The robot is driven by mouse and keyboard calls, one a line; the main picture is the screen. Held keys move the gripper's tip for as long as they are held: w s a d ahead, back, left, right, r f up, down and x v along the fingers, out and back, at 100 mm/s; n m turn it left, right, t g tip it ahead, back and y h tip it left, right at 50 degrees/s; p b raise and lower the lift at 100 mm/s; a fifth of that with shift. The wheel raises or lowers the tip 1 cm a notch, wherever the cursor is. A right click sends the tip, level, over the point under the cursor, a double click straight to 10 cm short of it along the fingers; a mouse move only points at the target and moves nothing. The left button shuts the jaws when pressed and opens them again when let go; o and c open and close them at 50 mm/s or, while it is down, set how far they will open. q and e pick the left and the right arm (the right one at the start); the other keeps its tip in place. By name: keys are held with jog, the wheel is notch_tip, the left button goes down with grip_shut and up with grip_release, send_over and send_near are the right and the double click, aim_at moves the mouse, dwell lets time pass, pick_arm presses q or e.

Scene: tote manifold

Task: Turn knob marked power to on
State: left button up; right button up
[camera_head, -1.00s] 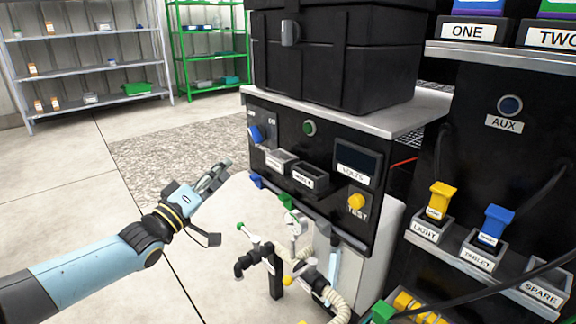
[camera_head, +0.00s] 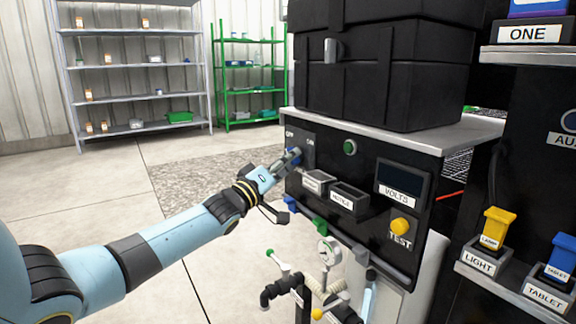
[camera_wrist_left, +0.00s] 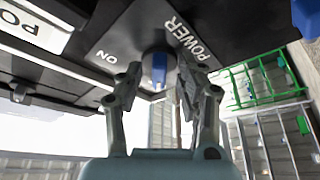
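The blue power knob (camera_head: 294,153) is on the upper left of the black panel, between the OFF and ON labels, partly hidden by my left gripper (camera_head: 288,160). In the left wrist view the blue knob (camera_wrist_left: 159,68) lies between the two fingers of my left gripper (camera_wrist_left: 160,84), with a gap visible on each side. The POWER label (camera_wrist_left: 187,40) is above right of the knob there, and the ON label (camera_wrist_left: 106,56) to its left. Which label the knob points at is hard to tell. My right gripper is not in view.
A green button (camera_head: 350,147), a VOLTS display (camera_head: 403,180) and a yellow TEST knob (camera_head: 400,226) share the panel. Two small labelled bins (camera_head: 349,199) jut out below the power knob. A black case (camera_head: 385,70) sits on top. Floor to the left is clear.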

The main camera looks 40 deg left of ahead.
pick_arm(q)
jog(key=shift+c, duration=0.5)
grip_shut()
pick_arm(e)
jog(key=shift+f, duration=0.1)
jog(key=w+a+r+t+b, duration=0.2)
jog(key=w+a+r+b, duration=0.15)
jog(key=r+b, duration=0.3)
pick_arm(q)
jog(key=shift+w+a+m+g+h+b, duration=0.15)
jog(key=shift+m+g+h+b, duration=0.45)
jog(key=shift+m+h, duration=2.45)
jog(key=shift+w+a+m+g+h+b, duration=0.1)
jog(key=shift+a+m+g+h+b, duration=0.5)
jog(key=shift+m, duration=4.75)
jog(key=shift+w+d+m+g+h+b, duration=0.15)
jog(key=shift+m+g+h, duration=1.4)
jog(key=shift+m, duration=2.65)
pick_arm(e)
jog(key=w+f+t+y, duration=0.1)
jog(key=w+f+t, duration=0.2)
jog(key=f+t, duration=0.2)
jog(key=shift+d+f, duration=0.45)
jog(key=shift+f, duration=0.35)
pick_arm(q)
jog(key=shift+s+t+h, duration=0.1)
jog(key=shift+t+h, duration=0.2)
jog(key=shift+t, duration=0.15)
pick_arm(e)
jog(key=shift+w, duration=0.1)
